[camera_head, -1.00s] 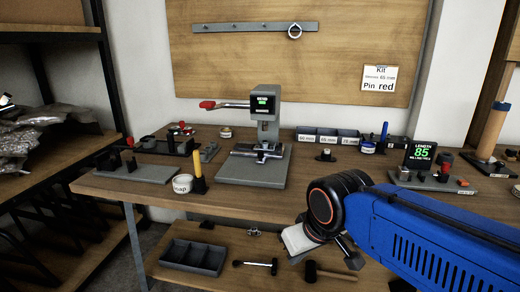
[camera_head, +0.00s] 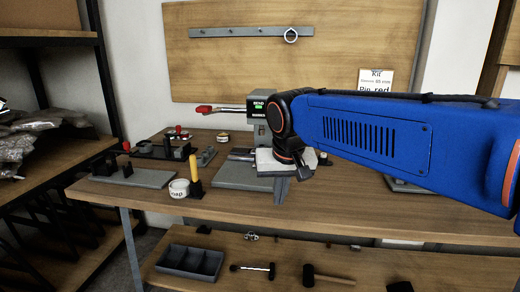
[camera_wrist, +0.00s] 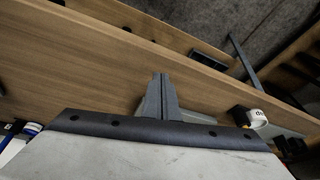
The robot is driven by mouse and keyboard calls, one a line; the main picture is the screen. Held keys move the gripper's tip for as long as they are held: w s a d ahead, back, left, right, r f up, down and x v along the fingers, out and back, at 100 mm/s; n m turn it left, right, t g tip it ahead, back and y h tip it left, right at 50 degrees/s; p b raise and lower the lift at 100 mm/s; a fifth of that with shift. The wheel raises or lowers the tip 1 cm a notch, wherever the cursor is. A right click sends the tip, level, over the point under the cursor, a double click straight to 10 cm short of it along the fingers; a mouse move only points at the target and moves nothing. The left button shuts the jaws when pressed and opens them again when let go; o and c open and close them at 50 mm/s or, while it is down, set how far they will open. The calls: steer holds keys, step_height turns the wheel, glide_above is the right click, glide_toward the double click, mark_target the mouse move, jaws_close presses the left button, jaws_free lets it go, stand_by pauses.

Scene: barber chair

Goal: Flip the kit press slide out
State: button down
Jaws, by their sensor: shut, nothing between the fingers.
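The kit press (camera_head: 262,108) stands on the bench with a lit display and a lever with a red handle (camera_head: 205,109) pointing left. Its flat grey base (camera_head: 235,176) shows to the left of my gripper. A small part of the slide area (camera_head: 242,154) shows at the left of my wrist; the rest is hidden by my arm. My gripper (camera_head: 281,191) is in front of the press, fingers pointing down near the base's front right. It is shut and empty. In the wrist view my fingers (camera_wrist: 161,92) lie together, with a grey edge behind them.
A white tape roll (camera_head: 179,188) and a yellow-handled tool (camera_head: 194,168) stand left of the base. Black fixtures (camera_head: 160,150) are farther left. The bench front is clear.

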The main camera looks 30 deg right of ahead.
steer(key=w+d+r+m+g+h, duration=0.1)
steer(key=w+r+m, duration=0.3)
steer(key=w, duration=0.8)
steer(key=w+d+r+m+h, duration=0.1)
steer(key=w+d+r+m, duration=0.2)
steer(key=w+r, duration=0.4)
steer(key=w+m, duration=0.1)
steer(key=w, duration=0.5)
steer(key=shift+d+m+g, duration=0.2)
steer(key=shift+m+g, duration=0.1)
steer(key=shift+g, duration=0.1)
steer(key=x, duration=1)
steer(key=shift+d+r, duration=0.1)
steer(key=shift+d, duration=0.1)
steer(key=shift+s+a, duration=0.1)
steer(key=shift+s, duration=0.05)
steer(key=s+a, duration=0.2)
steer(key=s, duration=0.1)
steer(key=s+a, duration=0.2)
steer(key=s, duration=0.1)
steer(key=s+a, duration=0.3)
steer(key=shift+s, duration=0.35)
steer(key=shift+s+a, duration=0.1)
steer(key=shift+s, duration=0.05)
